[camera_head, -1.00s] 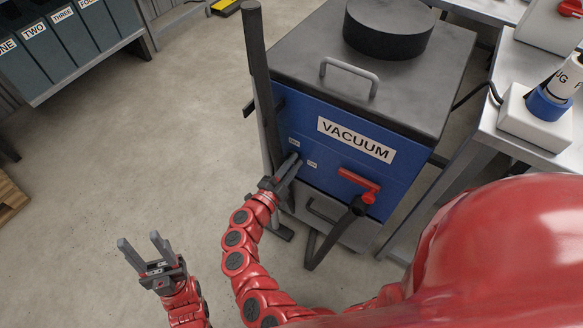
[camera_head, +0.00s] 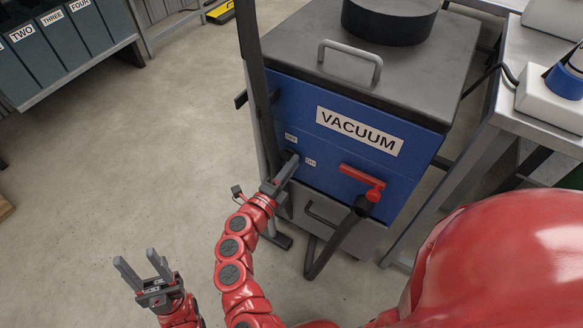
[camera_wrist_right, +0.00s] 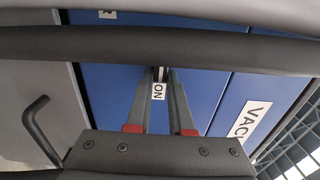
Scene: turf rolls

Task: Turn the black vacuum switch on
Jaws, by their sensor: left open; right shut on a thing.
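The blue front panel of the vacuum (camera_head: 345,165) bears a small black switch (camera_wrist_right: 161,73) beside the OFF label (camera_head: 291,138) and the ON label (camera_head: 310,161). My right gripper (camera_head: 290,160) reaches the panel and is shut on the black switch, which it mostly hides in the head view. In the right wrist view the fingertips (camera_wrist_right: 160,75) close around the switch, with the ON label (camera_wrist_right: 158,91) showing between the fingers. I cannot tell which way the switch is set. My left gripper (camera_head: 143,270) is open and empty over the floor, far from the vacuum.
A red handle (camera_head: 362,180) sits on the panel's right side, with a dark hose below it. A dark upright pole (camera_head: 252,90) stands along the vacuum's left edge. A metal table (camera_head: 500,110) is at the right.

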